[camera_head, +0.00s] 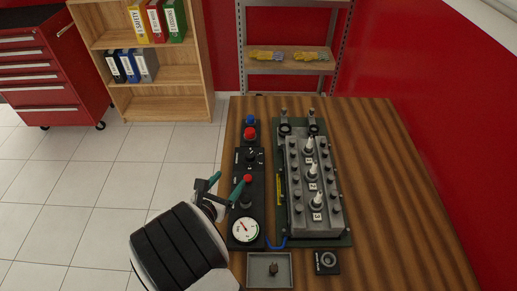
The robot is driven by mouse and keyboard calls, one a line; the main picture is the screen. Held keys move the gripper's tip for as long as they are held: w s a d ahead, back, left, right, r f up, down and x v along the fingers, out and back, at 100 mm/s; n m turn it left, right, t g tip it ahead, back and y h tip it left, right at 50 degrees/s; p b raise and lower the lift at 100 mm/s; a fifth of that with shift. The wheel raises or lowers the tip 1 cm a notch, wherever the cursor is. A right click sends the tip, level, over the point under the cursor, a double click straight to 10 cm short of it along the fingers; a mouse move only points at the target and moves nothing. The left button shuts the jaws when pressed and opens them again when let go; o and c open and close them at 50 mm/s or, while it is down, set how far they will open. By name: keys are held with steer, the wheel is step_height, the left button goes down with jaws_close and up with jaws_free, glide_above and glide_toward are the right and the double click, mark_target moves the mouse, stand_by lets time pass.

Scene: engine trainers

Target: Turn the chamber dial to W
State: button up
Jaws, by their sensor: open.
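A black rotary dial with small pale marks around it (250,157) sits on the narrow black control panel (232,213), below a red button. It looks like the chamber dial, but its letters and pointer are too small to read. My gripper (228,183) is open at the panel's left edge, lower in the picture than this dial and apart from it. Its teal fingers point up and to the right, and nothing shows between them. A small red part (247,178) shows close to the right finger. A dark knob (246,200) sits just below it, partly unclear.
A blue button (250,119), a red button (249,133) and a white gauge (244,230) share the panel. The grey engine block (300,218) with upright plugs stands right of it. A grey tray (254,282) and a black square block (318,269) lie in front. The table's right side is clear.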

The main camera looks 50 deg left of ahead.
mark_target(248, 158)
steer(key=x, duration=1.4)
steer(key=shift+w+d, duration=0.1)
steer(key=shift+d, duration=0.05)
